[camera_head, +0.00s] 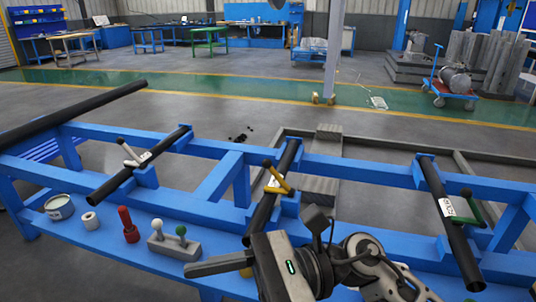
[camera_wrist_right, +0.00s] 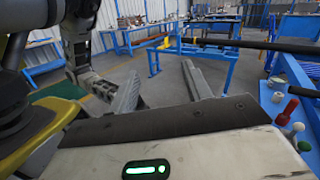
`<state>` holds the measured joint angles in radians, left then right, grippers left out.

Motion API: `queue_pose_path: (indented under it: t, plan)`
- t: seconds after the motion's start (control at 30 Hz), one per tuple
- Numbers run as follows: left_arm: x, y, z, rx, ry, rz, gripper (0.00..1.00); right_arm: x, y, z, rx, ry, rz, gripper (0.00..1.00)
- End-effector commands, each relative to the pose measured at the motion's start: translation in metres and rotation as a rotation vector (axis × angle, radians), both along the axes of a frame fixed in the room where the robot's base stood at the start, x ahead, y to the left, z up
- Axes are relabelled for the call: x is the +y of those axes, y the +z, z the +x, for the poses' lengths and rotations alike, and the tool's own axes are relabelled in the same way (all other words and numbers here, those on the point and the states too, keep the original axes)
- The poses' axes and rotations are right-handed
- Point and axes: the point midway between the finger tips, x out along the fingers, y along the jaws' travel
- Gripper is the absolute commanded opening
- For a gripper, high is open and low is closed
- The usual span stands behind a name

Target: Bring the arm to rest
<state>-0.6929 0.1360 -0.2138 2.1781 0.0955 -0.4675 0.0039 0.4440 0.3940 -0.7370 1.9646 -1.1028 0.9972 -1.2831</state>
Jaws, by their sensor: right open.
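My right arm (camera_head: 375,265) comes in from the bottom right of the head view and is held above the near edge of the blue workbench frame. My right gripper (camera_head: 215,266) points left, just in front of the tool shelf; one dark finger is clear and the other is hard to make out. In the right wrist view my right gripper (camera_wrist_right: 165,85) has its two grey fingers spread apart with nothing between them. My left gripper does not show in the head view.
Black tubes (camera_head: 138,166) lie across the blue frame (camera_head: 340,172) with toggle clamps (camera_head: 280,180) on them. A red-handled tool (camera_head: 127,222), a white roll (camera_head: 90,220), a tin (camera_head: 60,207) and a grey block with knobs (camera_head: 174,247) stand near the right gripper. The floor behind is mostly clear.

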Motion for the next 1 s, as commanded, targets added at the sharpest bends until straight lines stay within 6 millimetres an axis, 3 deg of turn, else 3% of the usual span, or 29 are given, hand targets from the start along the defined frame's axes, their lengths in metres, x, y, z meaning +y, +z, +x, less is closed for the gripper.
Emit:
queue_pose_path:
  t: [0.03, 0.1, 0.2, 0.27, 0.3, 0.37, 0.4, 0.53, 0.57, 0.63, 0.73, 0.83, 1.0]
  plan:
    - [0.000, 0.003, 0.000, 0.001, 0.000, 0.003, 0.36, -0.003, 0.017, 0.009, 0.276, -0.075, 0.115, 0.49]
    - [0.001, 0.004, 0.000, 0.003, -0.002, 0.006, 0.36, -0.018, 0.031, 0.034, 0.679, -0.169, 0.273, 0.49]
    - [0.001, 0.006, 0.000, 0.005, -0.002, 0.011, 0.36, -0.056, 0.018, 0.075, 1.269, -0.267, 0.508, 0.49]
    - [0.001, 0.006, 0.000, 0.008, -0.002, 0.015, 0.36, -0.084, -0.010, 0.095, 1.621, -0.308, 0.662, 0.49]
    - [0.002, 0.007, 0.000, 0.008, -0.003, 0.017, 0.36, -0.103, -0.034, 0.102, 1.844, -0.327, 0.768, 0.49]
    - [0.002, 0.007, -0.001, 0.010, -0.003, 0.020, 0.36, -0.128, -0.073, 0.104, 2.139, -0.344, 0.924, 0.49]
    - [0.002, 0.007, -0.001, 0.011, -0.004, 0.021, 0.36, -0.142, -0.100, 0.100, 2.316, -0.350, 1.029, 0.49]
    - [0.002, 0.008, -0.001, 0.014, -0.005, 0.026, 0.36, -0.176, -0.176, 0.068, 2.766, -0.349, 1.358, 0.49]
    - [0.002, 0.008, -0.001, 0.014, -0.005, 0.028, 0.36, -0.181, -0.189, 0.059, -2.739, 0.331, -1.376, 0.49]
    - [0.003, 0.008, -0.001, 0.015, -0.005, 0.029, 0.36, -0.190, -0.215, 0.038, -2.544, 0.285, -1.342, 0.49]
    - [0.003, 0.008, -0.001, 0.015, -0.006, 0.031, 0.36, -0.197, -0.238, 0.015, -2.359, 0.243, -1.309, 0.49]
    - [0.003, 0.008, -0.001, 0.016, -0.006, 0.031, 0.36, -0.199, -0.248, 0.003, -2.269, 0.223, -1.294, 0.49]
    - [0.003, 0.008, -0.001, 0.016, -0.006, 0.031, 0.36, -0.199, -0.251, 0.001, -2.250, 0.217, -1.289, 0.49]
